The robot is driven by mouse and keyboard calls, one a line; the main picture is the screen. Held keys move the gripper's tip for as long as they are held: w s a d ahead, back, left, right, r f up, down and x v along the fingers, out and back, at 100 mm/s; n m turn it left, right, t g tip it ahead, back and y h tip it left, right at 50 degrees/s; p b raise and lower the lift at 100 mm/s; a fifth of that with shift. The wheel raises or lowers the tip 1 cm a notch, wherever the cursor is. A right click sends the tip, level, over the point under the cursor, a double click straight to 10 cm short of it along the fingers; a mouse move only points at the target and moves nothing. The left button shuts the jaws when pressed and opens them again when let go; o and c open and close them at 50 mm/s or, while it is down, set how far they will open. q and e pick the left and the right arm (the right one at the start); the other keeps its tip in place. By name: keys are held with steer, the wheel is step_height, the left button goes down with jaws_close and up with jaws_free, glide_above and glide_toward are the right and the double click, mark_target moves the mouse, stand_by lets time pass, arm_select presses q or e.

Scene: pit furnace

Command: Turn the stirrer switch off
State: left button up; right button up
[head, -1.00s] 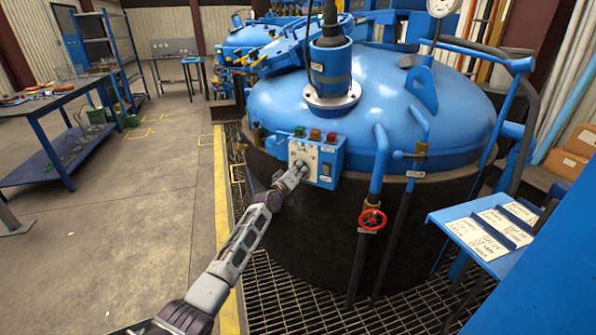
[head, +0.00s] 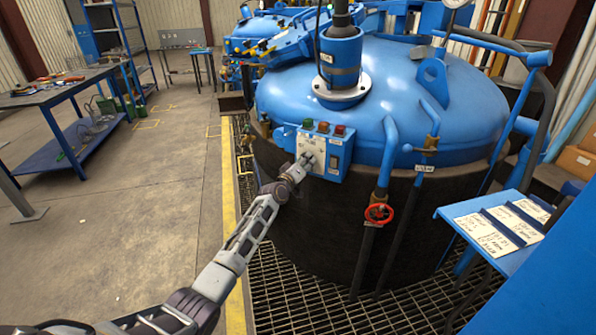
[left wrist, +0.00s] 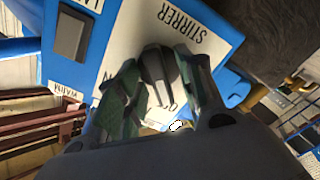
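The stirrer switch is a black knob (left wrist: 159,68) on a white plate lettered STIRRER, on the front of the blue control box (head: 337,157). In the head view my left gripper (head: 302,164) is at the white plate (head: 311,149) and partly covers it. In the left wrist view the two fingers of my left gripper (left wrist: 157,82) stand apart, one on each side of the knob. Firm contact cannot be made out. The knob's ridge runs nearly upright in that view. The setting labels are mostly hidden behind the fingers. My right gripper is not in view.
Coloured buttons (head: 323,127) sit on top of the box. A red valve wheel (head: 379,214) and blue pipes are to its right on the furnace vessel (head: 420,110). A blue stand with cards (head: 455,212) is at the right. The floor (head: 150,200) at left is clear.

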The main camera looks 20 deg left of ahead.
arm_select(q)
steer(key=s+a, duration=0.2)
steer(key=s, duration=0.9)
steer(key=shift+s, duration=0.35)
stand_by(0.4)
stand_by(0.5)
